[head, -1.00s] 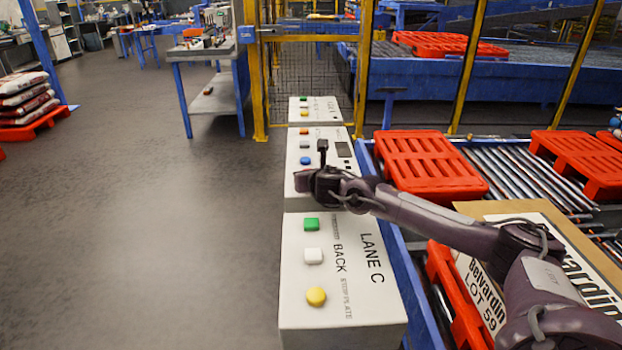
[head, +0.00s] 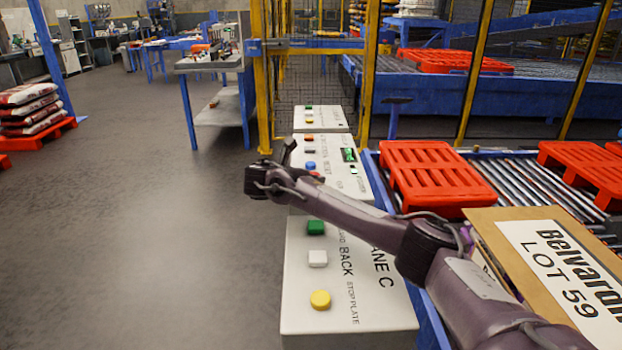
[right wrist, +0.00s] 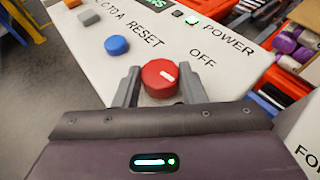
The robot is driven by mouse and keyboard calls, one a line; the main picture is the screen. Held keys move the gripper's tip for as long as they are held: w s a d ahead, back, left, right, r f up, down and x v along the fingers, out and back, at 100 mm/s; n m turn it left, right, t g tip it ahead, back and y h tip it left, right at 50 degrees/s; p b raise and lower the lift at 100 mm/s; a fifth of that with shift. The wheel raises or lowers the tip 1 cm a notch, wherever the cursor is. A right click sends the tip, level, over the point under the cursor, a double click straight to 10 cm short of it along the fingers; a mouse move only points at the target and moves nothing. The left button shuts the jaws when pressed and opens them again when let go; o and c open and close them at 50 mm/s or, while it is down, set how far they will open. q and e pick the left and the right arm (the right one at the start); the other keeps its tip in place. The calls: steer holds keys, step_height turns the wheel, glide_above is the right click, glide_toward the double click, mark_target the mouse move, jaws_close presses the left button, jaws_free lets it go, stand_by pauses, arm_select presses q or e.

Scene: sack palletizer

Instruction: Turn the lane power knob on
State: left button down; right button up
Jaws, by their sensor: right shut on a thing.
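The red power knob (right wrist: 163,80) sits on a white control panel (right wrist: 150,40), with its white mark pointing to the upper right, toward the word POWER. My right gripper (right wrist: 164,76) has a finger on each side of the knob and is shut on it. A green lamp (right wrist: 191,20) beside POWER is lit; OFF is printed lower down. In the head view the lane display (head: 349,154) glows green, and my right arm partly covers the panel. My left gripper is not in view.
Blue (right wrist: 117,45), grey (right wrist: 89,17) and orange buttons lie along the same panel. The LANE C panel (head: 300,270) stands nearer, with green, white and yellow buttons. Red pallets (head: 430,170) and a labelled carton (head: 485,225) are on the right.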

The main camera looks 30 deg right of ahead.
steer(key=shift+w+m+g, duration=0.1)
steer(key=shift+m+g, duration=0.5)
steer(key=shift+g, duration=0.1)
steer(key=shift+m, duration=0.3)
steer(key=o, duration=1)
steer(key=shift+h, duration=0.3)
steer(key=shift+a, duration=0.1)
steer(key=v, duration=0.7)
steer(key=shift+a+r, duration=0.2)
steer(key=shift+a, duration=0.1)
